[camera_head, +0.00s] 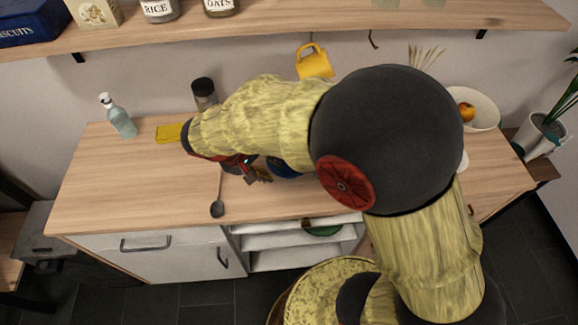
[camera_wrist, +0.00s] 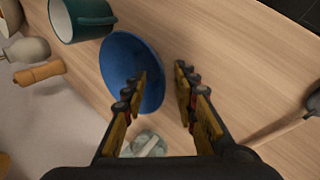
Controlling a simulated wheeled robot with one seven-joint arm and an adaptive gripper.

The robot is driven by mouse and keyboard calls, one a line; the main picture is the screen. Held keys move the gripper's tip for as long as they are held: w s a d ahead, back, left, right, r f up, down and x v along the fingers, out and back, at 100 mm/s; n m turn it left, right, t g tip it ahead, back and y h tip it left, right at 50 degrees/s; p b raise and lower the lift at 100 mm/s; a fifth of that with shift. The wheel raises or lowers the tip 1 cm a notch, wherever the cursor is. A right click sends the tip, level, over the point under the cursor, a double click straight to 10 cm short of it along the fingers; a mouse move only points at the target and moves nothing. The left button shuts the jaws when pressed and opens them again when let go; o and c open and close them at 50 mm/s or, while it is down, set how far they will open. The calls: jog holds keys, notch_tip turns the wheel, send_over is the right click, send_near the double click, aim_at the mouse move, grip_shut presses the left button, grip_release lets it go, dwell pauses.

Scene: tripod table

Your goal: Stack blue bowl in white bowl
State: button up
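The blue bowl (camera_wrist: 128,62) is in the wrist view, left of centre on the wooden counter. In the head view only a sliver of the blue bowl (camera_head: 281,168) shows, the rest hidden by my arm. My gripper (camera_wrist: 161,72) is open, with its left finger in front of the bowl's inside and its right finger beyond the rim. The rim runs between the fingers; I cannot tell whether they touch it. My gripper (camera_head: 258,175) is low over the counter in the head view. A white bowl (camera_head: 484,101) stands at the right, partly behind my arm, with an orange fruit in it.
A teal mug (camera_wrist: 80,22) stands beside the blue bowl. A dark spoon (camera_head: 217,209) lies near the front edge. A soap bottle (camera_head: 120,119), yellow sponge (camera_head: 168,133) and dark-lidded jar (camera_head: 204,91) stand at the left back. A yellow mug (camera_head: 315,63) hangs at the back. The counter's left front is clear.

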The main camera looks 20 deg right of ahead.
jog(key=c, duration=0.3)
jog(key=c, duration=0.4)
grip_shut()
